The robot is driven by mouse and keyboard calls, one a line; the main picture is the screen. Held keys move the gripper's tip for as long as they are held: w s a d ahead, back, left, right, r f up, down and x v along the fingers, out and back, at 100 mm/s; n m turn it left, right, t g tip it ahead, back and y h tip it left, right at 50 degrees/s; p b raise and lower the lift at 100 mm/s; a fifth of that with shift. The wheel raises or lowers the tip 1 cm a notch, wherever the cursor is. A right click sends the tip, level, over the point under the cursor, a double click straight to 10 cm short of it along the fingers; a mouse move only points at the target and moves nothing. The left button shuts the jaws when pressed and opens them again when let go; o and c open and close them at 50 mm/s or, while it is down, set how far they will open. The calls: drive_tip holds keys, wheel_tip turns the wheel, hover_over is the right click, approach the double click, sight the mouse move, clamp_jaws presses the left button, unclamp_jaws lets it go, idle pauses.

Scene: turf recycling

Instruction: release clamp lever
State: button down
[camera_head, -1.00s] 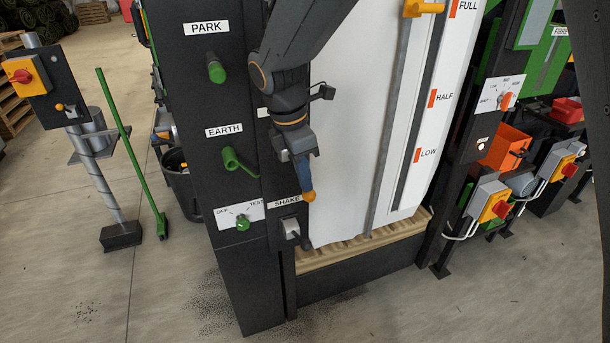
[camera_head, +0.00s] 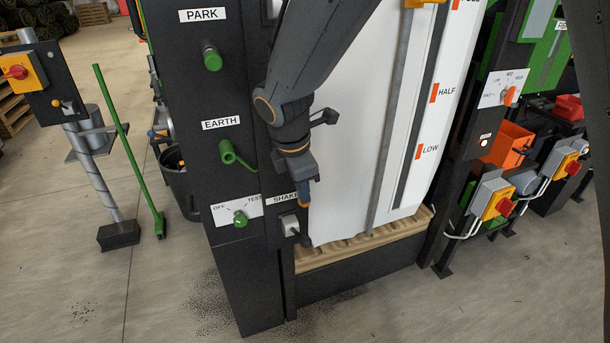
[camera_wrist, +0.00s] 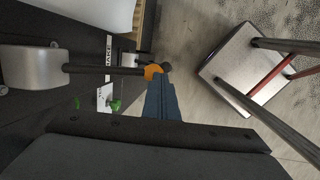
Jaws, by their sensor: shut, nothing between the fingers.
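My gripper (camera_head: 304,201) is shut and empty, pointing down in front of the dark panel by the SHAKE label. Its blue fingers and orange tips also show in the wrist view (camera_wrist: 153,73). There, a black lever rod (camera_wrist: 100,69) runs from a rounded grey mount (camera_wrist: 30,67) to the orange fingertips; a dark knob (camera_wrist: 166,67) shows just past them. I cannot tell whether the tips touch the rod. My arm hides this lever in the head view, and no clamp label is readable. A short black lever on a grey plate (camera_head: 290,224) sits just below the gripper.
The panel carries a green PARK knob (camera_head: 212,58), a green EARTH handle (camera_head: 228,152) and a green OFF/TEST knob (camera_head: 240,217). A white gauge board (camera_head: 345,190) stands to the right. A green broom (camera_head: 127,150) and a post stand left.

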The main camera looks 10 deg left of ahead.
drive_tip(key=shift+s+d+f, duration=0.1)
drive_tip(key=shift+f, duration=0.15)
drive_tip(key=s+d+f+p+v, duration=0.1)
drive_tip(key=s+v, duration=0.2)
drive_tip(key=v, duration=1.1)
drive_tip(key=s+d+f+m, duration=0.1)
drive_tip(key=d+f+m, duration=0.3)
drive_tip(key=d+m, duration=0.4)
drive_tip(key=s+d+f+m+g+b, duration=0.1)
drive_tip(key=s+d+f+m, duration=0.1)
drive_tip(key=d+f+m, duration=0.3)
drive_tip(key=s+d+f+m+b, duration=0.1)
drive_tip(key=d+f+m, duration=0.4)
drive_tip(key=d+m, duration=0.6)
drive_tip(key=d, duration=0.5)
drive_tip(key=shift+s+d+y, duration=0.15)
drive_tip(key=shift+d+y, duration=0.25)
drive_tip(key=shift+s+f, duration=0.1)
drive_tip(key=shift+f, duration=0.05)
